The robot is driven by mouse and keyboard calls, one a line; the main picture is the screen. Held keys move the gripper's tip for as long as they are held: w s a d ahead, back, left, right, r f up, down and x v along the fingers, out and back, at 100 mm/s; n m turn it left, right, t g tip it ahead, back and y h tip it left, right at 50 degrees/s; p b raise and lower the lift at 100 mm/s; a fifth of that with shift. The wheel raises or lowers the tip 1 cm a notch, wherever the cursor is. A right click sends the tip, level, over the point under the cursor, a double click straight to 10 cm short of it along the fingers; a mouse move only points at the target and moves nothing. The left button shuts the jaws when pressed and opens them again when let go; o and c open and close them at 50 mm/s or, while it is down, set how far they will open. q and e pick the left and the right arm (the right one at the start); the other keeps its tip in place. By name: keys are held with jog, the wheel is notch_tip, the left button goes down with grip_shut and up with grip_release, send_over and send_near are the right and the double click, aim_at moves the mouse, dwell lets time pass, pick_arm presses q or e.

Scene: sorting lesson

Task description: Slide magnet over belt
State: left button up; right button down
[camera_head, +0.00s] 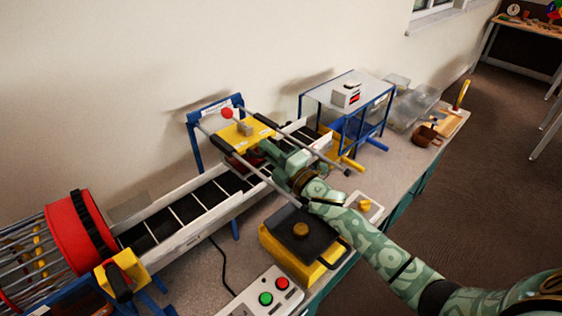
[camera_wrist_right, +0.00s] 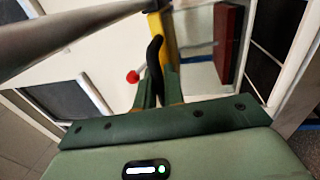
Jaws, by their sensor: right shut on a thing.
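The magnet carriage is a yellow plate (camera_head: 243,134) with a red ball-topped lever, lying across two metal rails above the belt (camera_head: 192,206). A dark red block, apparently the magnet (camera_wrist_right: 229,44), hangs under the plate. The belt is black with pale cross slats between white side walls. My right gripper (camera_head: 268,152) reaches the near side of the carriage. In the right wrist view, its fingers (camera_wrist_right: 157,88) are shut on a black curved handle (camera_wrist_right: 154,58) attached to the yellow part. The fingers hide the handle's lower part. My left gripper is not in view.
A red-rimmed drum (camera_head: 75,232) stands at the belt's lower left end. A blue-framed stand (camera_head: 362,92) and clear bins (camera_head: 412,103) are to the right. A black-topped yellow box (camera_head: 300,235) and a button panel (camera_head: 262,298) sit near the front edge.

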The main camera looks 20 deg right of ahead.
jog(key=c, duration=1.8)
grip_release()
jog(key=shift+o, duration=1.2)
jog(key=shift+w, duration=0.25)
jog(key=shift+s, duration=0.15)
jog(key=p+v, duration=0.1)
jog(key=v, duration=1.5)
